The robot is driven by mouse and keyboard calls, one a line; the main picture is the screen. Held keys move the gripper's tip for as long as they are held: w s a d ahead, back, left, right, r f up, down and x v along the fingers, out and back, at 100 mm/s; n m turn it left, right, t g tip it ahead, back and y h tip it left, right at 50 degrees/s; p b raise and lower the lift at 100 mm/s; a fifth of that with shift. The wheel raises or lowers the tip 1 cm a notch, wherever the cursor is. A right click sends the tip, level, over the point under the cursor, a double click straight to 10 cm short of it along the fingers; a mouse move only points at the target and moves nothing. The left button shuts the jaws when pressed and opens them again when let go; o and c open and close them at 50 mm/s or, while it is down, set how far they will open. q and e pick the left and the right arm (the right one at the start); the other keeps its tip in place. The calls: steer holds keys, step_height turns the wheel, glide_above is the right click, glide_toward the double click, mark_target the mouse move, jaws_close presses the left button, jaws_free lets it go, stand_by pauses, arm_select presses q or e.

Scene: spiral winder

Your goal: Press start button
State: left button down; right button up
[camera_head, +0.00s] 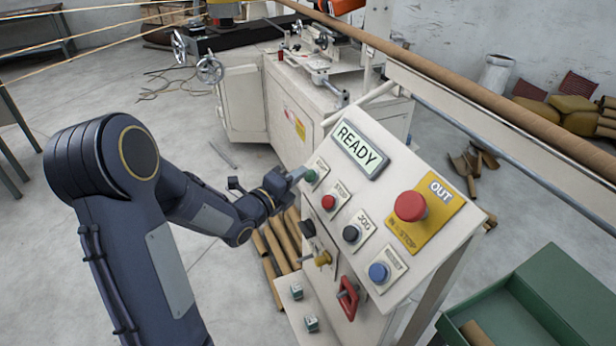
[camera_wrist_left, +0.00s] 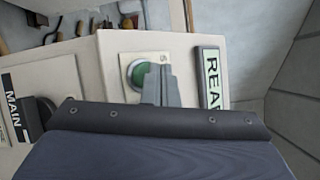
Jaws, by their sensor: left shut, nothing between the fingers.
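The start button is a green round button (camera_head: 311,176) at the upper left of the sloped cream control panel (camera_head: 400,255). It also shows in the left wrist view (camera_wrist_left: 148,75), partly hidden by my fingers. My left gripper (camera_head: 299,173) is shut and empty, its fingertips at the green button's left edge in the head view. In the left wrist view the fingers overlap the button; I cannot tell whether they touch it. The display (camera_head: 360,148) above reads READY. My right gripper is not in view.
The panel also carries a red stop button (camera_head: 328,202), a black jog button (camera_head: 351,233), a blue button (camera_head: 378,272) and a large red emergency stop (camera_head: 410,206). A red handle (camera_head: 347,298) sticks out below. A green bin (camera_head: 545,300) stands at right.

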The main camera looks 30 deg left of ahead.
arm_select(q)
steer(key=shift+w+d+f+b, duration=0.2)
steer(key=shift+w+f+b, duration=0.1)
steer(key=shift+b, duration=0.4)
stand_by(0.6)
steer(key=shift+s, duration=0.1)
stand_by(0.3)
steer(key=shift+s+a+r, duration=0.4)
steer(key=shift+s+r, duration=0.05)
steer(key=shift+r, duration=0.1)
steer(key=shift+r, duration=0.1)
steer(key=s+a+r+p, duration=0.1)
steer(key=s+a+r, duration=0.1)
steer(key=s+r, duration=0.1)
steer(key=shift+a, duration=0.25)
stand_by(0.8)
